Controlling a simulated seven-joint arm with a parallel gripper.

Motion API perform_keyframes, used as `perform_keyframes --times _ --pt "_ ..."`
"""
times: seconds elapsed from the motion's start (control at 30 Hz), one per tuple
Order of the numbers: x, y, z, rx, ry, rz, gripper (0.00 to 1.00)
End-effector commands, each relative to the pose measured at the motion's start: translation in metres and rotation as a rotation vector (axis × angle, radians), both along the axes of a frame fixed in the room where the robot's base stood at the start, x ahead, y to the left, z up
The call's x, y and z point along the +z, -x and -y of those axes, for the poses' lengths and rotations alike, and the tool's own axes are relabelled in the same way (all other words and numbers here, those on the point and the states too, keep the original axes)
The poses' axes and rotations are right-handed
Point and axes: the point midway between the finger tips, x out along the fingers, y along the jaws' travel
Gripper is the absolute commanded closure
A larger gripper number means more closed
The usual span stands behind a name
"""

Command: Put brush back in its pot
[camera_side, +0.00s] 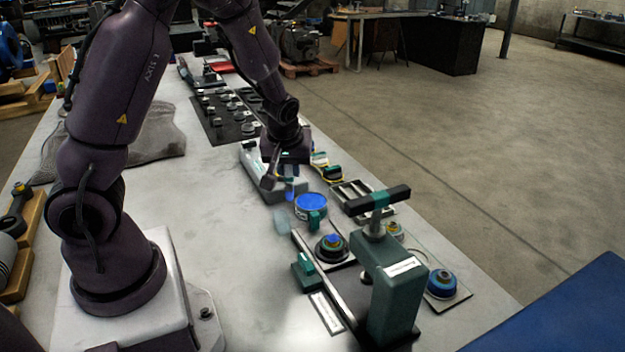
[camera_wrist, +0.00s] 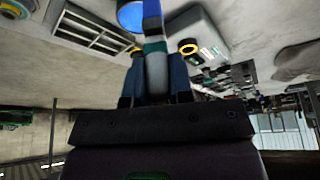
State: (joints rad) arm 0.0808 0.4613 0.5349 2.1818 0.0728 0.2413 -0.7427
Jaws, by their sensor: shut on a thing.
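The brush is in my gripper (camera_side: 283,183). In the wrist view my gripper (camera_wrist: 156,72) has its two dark fingers shut on either side of the brush's grey handle (camera_wrist: 156,68). A green band and a blue tip (camera_wrist: 152,14) point away from the fingers. In the side view the blue brush tip (camera_side: 290,195) points down, just left of and behind the pot (camera_side: 311,207). The pot is round with a blue top and a green piece at its front. In the wrist view the pot's blue top (camera_wrist: 131,16) is partly hidden behind the brush tip.
A green press-like fixture (camera_side: 396,285) with a dark bar stands in front and to the right. A round dark part (camera_side: 331,248) sits near it. A slotted tray (camera_side: 358,196) lies right of the pot. A dark mat (camera_side: 225,118) with several parts lies behind. The bench's left middle is clear.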

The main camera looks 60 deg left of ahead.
Motion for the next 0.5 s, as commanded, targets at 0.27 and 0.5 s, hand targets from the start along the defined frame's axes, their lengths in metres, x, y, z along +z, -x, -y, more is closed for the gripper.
perform_keyframes --times 0.27,0.5 --pt "0.009 0.017 -0.026 0.436 0.000 0.000 1.00" --pt "0.002 0.019 -0.026 0.528 0.001 -0.001 1.00"
